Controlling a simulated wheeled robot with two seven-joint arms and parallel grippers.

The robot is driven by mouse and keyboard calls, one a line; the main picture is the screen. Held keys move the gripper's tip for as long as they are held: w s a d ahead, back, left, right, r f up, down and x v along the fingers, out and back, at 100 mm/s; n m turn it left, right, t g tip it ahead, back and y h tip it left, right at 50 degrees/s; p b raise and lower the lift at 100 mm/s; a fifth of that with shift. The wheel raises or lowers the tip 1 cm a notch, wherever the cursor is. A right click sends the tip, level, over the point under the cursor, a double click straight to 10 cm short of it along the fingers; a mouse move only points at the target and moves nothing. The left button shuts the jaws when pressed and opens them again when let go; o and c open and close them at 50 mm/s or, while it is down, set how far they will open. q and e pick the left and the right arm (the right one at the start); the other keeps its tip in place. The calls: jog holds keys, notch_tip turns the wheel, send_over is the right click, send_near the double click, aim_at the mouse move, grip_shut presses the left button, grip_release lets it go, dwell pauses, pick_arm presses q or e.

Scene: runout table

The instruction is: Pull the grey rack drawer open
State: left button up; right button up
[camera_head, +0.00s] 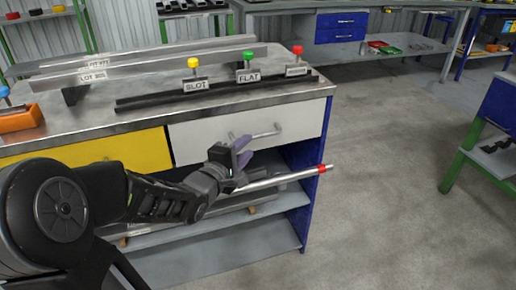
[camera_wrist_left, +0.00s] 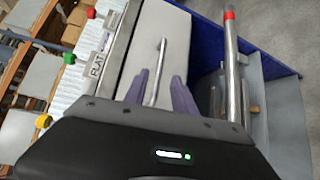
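The grey rack drawer (camera_head: 295,128) is the pale front at the right of the table, beside a yellow drawer; it looks shut. Its bar handle (camera_head: 262,135) crosses the front. In the left wrist view the grey drawer front (camera_wrist_left: 150,45) and the handle (camera_wrist_left: 158,75) show ahead. My left gripper (camera_head: 243,152) is in front of the drawer at the handle's left part. In the left wrist view its two purple fingers (camera_wrist_left: 159,92) are apart, with the handle's near end between them; contact cannot be told. My right gripper is not in view.
A steel rod with a red tip (camera_head: 322,169) sticks out below the drawer, close under my gripper. The table top (camera_head: 140,115) carries rails, labels and coloured knobs. A yellow drawer (camera_head: 140,150) is behind my left arm. The floor at right (camera_head: 390,190) is clear.

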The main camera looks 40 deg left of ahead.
aim_at(257, 138)
pick_arm(q)
jog(key=shift+w, duration=0.1)
jog(key=b+x, duration=0.1)
jog(key=x, duration=0.6)
jog(key=shift+w+f, duration=0.1)
jog(key=shift+w, duration=0.25)
jog(key=shift+c, duration=0.5)
grip_shut()
dwell(0.9)
